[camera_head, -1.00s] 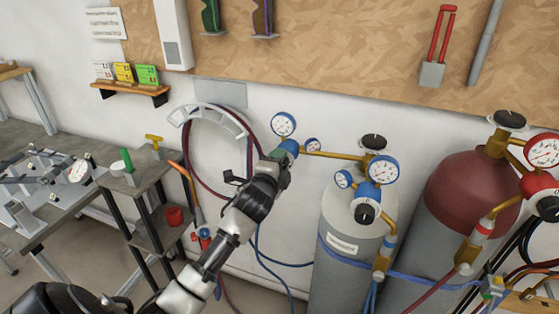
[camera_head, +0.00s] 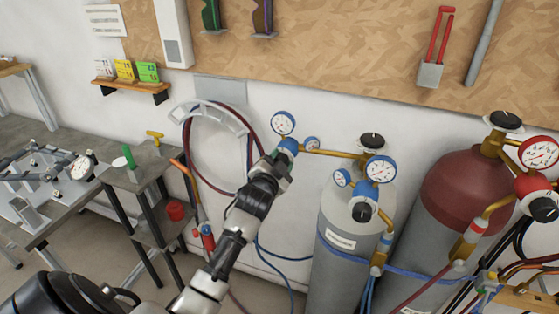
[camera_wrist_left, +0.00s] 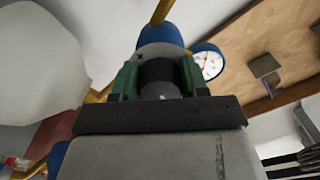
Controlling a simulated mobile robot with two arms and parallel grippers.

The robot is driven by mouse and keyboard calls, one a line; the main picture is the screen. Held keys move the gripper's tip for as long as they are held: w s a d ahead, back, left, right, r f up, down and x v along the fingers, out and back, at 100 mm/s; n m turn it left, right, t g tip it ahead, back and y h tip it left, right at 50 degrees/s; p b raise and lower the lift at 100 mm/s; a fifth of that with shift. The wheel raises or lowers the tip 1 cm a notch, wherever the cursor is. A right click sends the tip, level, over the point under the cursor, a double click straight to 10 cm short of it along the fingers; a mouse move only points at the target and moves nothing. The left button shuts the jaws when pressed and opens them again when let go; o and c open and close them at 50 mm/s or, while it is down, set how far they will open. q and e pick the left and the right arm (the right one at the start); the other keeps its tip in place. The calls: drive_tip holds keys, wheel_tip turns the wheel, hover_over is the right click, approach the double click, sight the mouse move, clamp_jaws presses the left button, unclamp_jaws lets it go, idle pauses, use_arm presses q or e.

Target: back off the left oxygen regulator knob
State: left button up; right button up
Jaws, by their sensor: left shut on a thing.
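The left oxygen regulator (camera_head: 289,145) is a blue body with white gauges at the left end of a brass pipe. Its dark knob (camera_wrist_left: 160,72) shows between green fingers in the left wrist view. My left gripper (camera_head: 279,158) is shut on this knob, with a finger on each side of it. In the head view the gripper hides the knob. The blue regulator body (camera_wrist_left: 158,32) and a gauge (camera_wrist_left: 208,62) lie just beyond the fingers in the wrist view. My right gripper is not in view.
A grey cylinder (camera_head: 338,262) with a second blue regulator (camera_head: 367,190) stands to the right. A dark red-topped cylinder (camera_head: 462,190) is beyond it. Coiled hoses (camera_head: 187,150) hang on the wall behind my arm. A workbench (camera_head: 60,215) is at left.

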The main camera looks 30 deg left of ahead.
use_arm(q)
drive_tip(key=shift+f+n, duration=0.15)
drive_tip(key=shift+n, duration=0.15)
drive_tip(key=o, duration=0.9)
drive_tip(key=shift+o, duration=0.2)
drive_tip(key=b+v, duration=0.2)
drive_tip(key=v, duration=0.9)
drive_tip(key=shift+w+a, duration=0.1)
